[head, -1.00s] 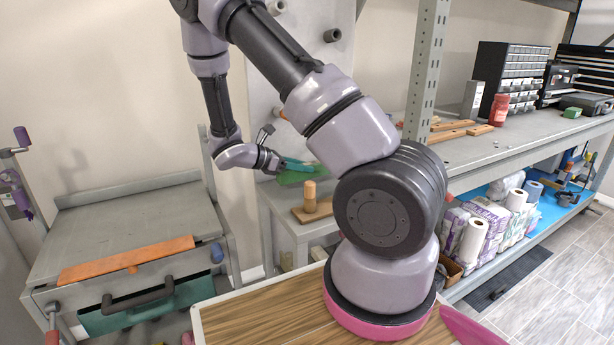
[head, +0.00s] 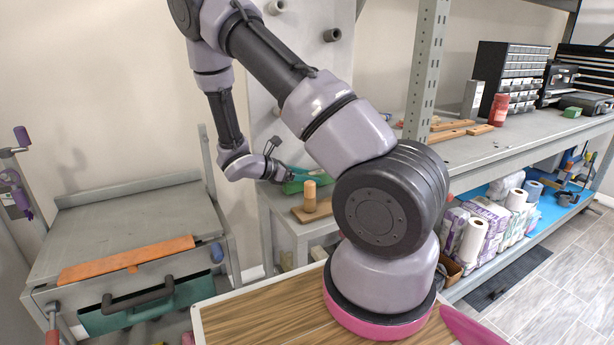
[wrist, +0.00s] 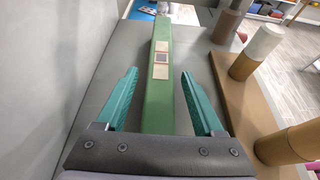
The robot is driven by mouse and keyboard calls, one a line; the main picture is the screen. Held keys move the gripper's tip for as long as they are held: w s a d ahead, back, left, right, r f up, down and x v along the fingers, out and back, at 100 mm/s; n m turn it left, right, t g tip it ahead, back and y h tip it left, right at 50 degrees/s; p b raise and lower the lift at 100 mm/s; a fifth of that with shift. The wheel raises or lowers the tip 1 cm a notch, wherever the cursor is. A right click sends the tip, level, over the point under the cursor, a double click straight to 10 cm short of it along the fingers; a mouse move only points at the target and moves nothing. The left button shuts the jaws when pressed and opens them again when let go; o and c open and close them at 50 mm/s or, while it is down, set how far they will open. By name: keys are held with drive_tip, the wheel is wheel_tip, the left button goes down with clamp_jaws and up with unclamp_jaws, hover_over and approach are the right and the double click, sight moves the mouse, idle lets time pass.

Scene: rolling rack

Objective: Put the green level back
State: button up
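The green level (wrist: 160,95) is a long green bar with a pale patch and a dark square on top. It lies on a grey surface, and in the head view (head: 291,188) it is partly hidden by my gripper. My gripper (wrist: 159,73) has teal fingers spread apart, one on each side of the level, with gaps visible on both sides. In the head view, my gripper (head: 299,174) is low over the grey stand at the level. The level's near end is hidden behind the gripper body in the wrist view.
A wooden block with pegs (wrist: 240,100) stands close to the right of the level; its upright peg shows in the head view (head: 310,196). A grey wall (wrist: 45,70) rises on the left. A metal shelf post (head: 425,80) and loaded workbench stand to the right.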

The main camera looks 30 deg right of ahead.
drive_tip(key=shift+r, duration=0.15)
drive_tip(key=v, duration=1.1)
drive_tip(key=shift+s+a+r, duration=0.1)
drive_tip(key=shift+a+r, duration=0.05)
drive_tip(key=shift+a, duration=0.2)
drive_tip(key=s+a+r+m+t+y, duration=0.1)
drive_tip(key=s+r+m+t+y, duration=0.2)
drive_tip(key=s+r+m+y, duration=0.4)
drive_tip(key=s+a+r+m+t+y, duration=0.1)
drive_tip(key=s+r+m+t+y, duration=0.2)
drive_tip(key=s+r+m+y, duration=0.5)
drive_tip(key=s+r+m, duration=0.2)
drive_tip(key=r+m, duration=0.1)
drive_tip(key=r, duration=0.3)
drive_tip(key=s+r+m, duration=0.3)
drive_tip(key=r+m, duration=0.1)
drive_tip(key=r, duration=0.3)
drive_tip(key=shift+a+r+m+t, duration=0.2)
drive_tip(key=shift+r+m+t, duration=0.1)
drive_tip(key=shift+t, duration=0.1)
